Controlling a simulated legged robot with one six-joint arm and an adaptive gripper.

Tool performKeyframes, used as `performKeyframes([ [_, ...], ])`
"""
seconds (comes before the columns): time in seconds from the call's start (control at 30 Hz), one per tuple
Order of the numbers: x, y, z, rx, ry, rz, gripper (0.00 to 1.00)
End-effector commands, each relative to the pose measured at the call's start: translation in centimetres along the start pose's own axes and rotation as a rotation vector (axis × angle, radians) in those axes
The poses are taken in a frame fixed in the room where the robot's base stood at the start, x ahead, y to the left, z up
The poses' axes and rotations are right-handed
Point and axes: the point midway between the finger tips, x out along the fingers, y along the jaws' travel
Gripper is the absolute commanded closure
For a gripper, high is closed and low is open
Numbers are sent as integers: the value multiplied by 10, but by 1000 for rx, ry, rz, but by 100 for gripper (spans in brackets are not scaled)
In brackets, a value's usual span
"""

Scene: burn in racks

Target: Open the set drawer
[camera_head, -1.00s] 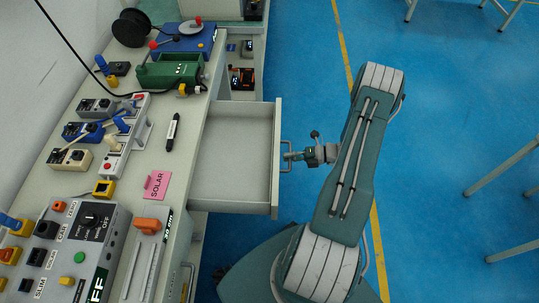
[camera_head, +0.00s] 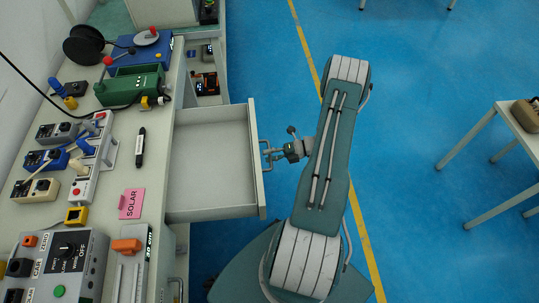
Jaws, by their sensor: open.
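The drawer (camera_head: 211,172) is pulled well out of the bench on its right side, and its tray looks empty. Its front panel (camera_head: 257,158) carries a metal bar handle (camera_head: 265,156). My gripper (camera_head: 273,153) is at the handle on the outer side of the panel, with its fingers around or beside the bar; the view is too small to tell if they touch it. The jaws are open. My arm stands to the right of the drawer.
The bench top (camera_head: 108,180) holds a black marker (camera_head: 140,148), a pink SOLAR card (camera_head: 131,203), a green device (camera_head: 130,86) and a grey control box (camera_head: 62,262). Open blue floor (camera_head: 405,110) lies to the right, with a white table (camera_head: 520,122) at the far right.

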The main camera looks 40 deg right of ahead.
Motion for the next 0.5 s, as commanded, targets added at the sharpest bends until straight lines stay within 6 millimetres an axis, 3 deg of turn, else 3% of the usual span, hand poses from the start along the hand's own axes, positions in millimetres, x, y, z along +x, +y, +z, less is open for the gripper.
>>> performKeyframes([
  [0.23,-15,1,1,-2,-3,1,49],
  [0.5,-71,-1,2,-1,-5,-1,49],
])
